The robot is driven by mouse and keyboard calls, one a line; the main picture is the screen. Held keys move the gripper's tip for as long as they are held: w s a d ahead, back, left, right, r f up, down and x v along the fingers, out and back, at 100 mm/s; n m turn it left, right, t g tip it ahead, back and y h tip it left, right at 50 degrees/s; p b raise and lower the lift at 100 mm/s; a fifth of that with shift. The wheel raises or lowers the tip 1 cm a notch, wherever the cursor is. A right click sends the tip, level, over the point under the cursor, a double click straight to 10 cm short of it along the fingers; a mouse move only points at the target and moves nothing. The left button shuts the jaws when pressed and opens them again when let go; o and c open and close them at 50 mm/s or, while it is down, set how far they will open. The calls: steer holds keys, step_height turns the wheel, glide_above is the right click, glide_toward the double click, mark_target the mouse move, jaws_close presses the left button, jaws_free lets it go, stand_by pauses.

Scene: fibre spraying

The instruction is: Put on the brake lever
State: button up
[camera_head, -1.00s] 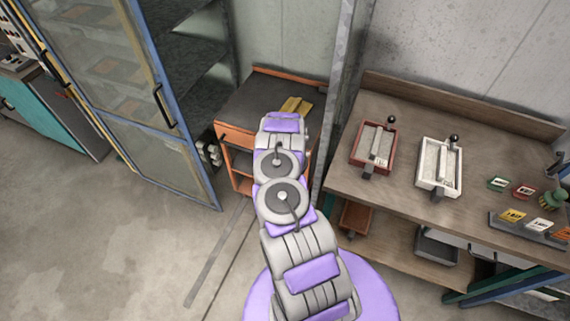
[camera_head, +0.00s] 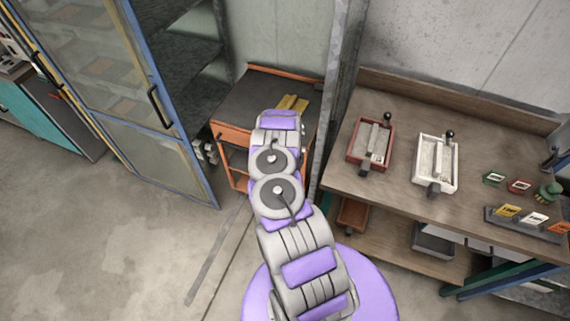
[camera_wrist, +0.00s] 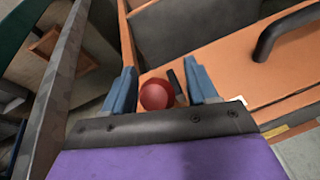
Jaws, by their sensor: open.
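A round red knob (camera_wrist: 157,95) shows low in the wrist view, between my blue fingers, with a dark rod-like piece (camera_wrist: 175,86) beside it. It may be the brake lever's end; I cannot tell how it joins the cart. My gripper (camera_wrist: 160,76) is open, one finger on each side of the knob. I see no clear contact. The orange cart (camera_wrist: 232,68) fills the view behind them. In the head view my arm reaches to the cart with a dark top (camera_head: 262,95); my gripper and the knob are hidden there.
A grey metal post (camera_head: 335,95) stands just right of the cart. A wooden workbench (camera_head: 395,190) with a red tray (camera_head: 352,155) and a white tray (camera_head: 420,178) is at the right. A blue-framed cabinet door (camera_head: 150,60) stands open at the left. A black handle (camera_wrist: 285,28) is on the cart.

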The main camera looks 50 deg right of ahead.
steer(key=shift+a, duration=0.1)
steer(key=shift+s+a+r, duration=0.1)
steer(key=shift+a+r, duration=0.05)
steer(key=shift+r, duration=0.15)
steer(key=p+v, duration=1.3)
steer(key=v, duration=0.3)
steer(key=shift+s+r+p, duration=0.15)
steer(key=shift+r+p, duration=0.1)
steer(key=shift+p, duration=0.05)
